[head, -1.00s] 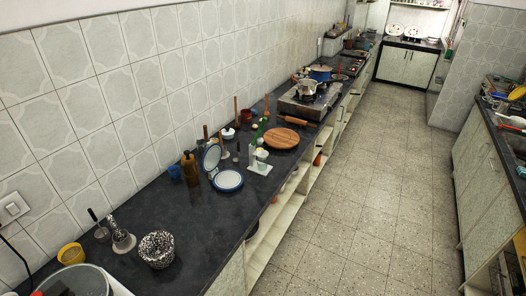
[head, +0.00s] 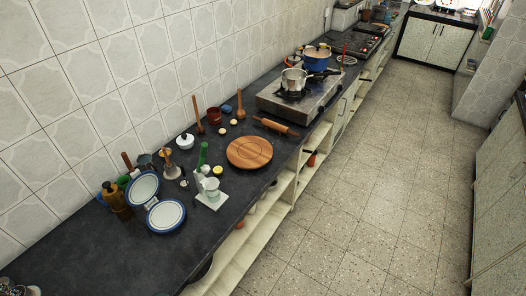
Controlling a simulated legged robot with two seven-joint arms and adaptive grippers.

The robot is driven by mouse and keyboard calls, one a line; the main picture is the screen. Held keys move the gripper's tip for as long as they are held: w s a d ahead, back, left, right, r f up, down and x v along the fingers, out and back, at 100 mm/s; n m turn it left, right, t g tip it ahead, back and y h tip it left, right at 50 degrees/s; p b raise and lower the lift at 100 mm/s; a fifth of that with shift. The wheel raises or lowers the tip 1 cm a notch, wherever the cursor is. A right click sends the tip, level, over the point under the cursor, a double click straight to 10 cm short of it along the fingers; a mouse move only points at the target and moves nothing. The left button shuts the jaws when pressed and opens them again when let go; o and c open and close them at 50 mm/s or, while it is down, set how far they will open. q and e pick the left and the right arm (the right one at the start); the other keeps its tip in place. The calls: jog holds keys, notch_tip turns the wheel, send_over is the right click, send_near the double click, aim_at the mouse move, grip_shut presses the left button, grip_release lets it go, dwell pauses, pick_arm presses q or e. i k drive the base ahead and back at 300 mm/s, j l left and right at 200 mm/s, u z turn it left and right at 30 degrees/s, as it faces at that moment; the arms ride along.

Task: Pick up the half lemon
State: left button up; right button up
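A small round yellow thing (head: 218,170), which looks like the half lemon, is on the dark counter in the head view. It lies between the white stand with a pale cup (head: 211,190) and the round wooden board (head: 249,152). It is too small to make out its cut face. Neither of my grippers is in view.
A green bottle-like thing (head: 202,155) stands just left of the yellow thing. Blue-rimmed plates (head: 166,215), a brown bottle (head: 115,200) and a white lidded pot (head: 185,141) are nearby. A rolling pin (head: 276,127) and stove (head: 300,97) lie beyond. The floor at right is clear.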

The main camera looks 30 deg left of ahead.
aim_at(218, 170)
jog(key=i+u, duration=0.25)
jog(key=i, duration=0.2)
jog(key=i+l+u, duration=0.55)
jog(key=i, duration=0.25)
